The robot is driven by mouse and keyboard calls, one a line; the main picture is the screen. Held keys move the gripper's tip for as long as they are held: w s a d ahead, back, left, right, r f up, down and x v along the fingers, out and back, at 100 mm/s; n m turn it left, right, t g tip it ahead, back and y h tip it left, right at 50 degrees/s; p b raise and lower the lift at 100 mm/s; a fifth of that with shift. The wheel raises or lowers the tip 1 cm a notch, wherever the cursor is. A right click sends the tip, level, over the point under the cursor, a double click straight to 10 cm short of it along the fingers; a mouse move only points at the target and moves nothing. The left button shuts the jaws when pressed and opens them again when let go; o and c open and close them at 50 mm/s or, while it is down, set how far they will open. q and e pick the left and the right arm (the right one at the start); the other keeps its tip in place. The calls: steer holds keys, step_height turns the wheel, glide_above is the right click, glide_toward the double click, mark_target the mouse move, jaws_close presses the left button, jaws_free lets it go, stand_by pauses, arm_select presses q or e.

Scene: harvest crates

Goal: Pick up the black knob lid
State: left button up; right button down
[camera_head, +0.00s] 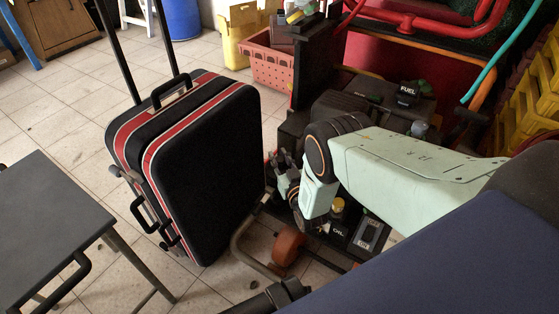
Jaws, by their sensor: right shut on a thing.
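My right gripper (284,160) is at the end of my pale green arm, low between the black suitcase and the dark machine. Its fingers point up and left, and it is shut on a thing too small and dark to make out. I cannot tell the black knob lid for certain. A black cap-like part marked FUEL (408,93) sits on top of the machine (355,100), behind my arm and apart from the gripper. A yellow cap (338,203) shows just beside my wrist, near a label marked OIL (338,232). My left gripper is not in view.
A black suitcase with red trim (215,150) stands close left of the gripper. A dark table (45,225) is at the left edge. A red crate (270,68) and a yellow container (236,45) stand behind. Tiled floor (75,110) is open at the left back.

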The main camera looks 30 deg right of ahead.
mark_target(280, 158)
arm_select(q)
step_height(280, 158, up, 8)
steer(key=p, duration=0.8)
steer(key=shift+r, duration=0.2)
arm_select(e)
step_height(280, 158, up, 17)
steer(key=s+a+r+n+g+y+p, duration=0.1)
steer(key=s+a+n+y, duration=0.55)
steer(key=s, duration=0.65)
arm_select(q)
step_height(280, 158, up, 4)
steer(key=p, duration=0.3)
arm_select(e)
steer(key=s+a+r+y, duration=0.2)
steer(key=s+r, duration=0.1)
steer(key=r, duration=0.5)
steer(key=s+a+r+g+y, duration=0.1)
steer(key=s+a+r+y, duration=0.1)
steer(key=r, duration=0.6)
steer(key=shift+s+a+r, duration=0.4)
steer(key=shift+s+a, duration=0.35)
steer(key=shift+s, duration=0.5)
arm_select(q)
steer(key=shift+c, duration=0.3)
arm_select(e)
steer(key=shift+n, duration=0.25)
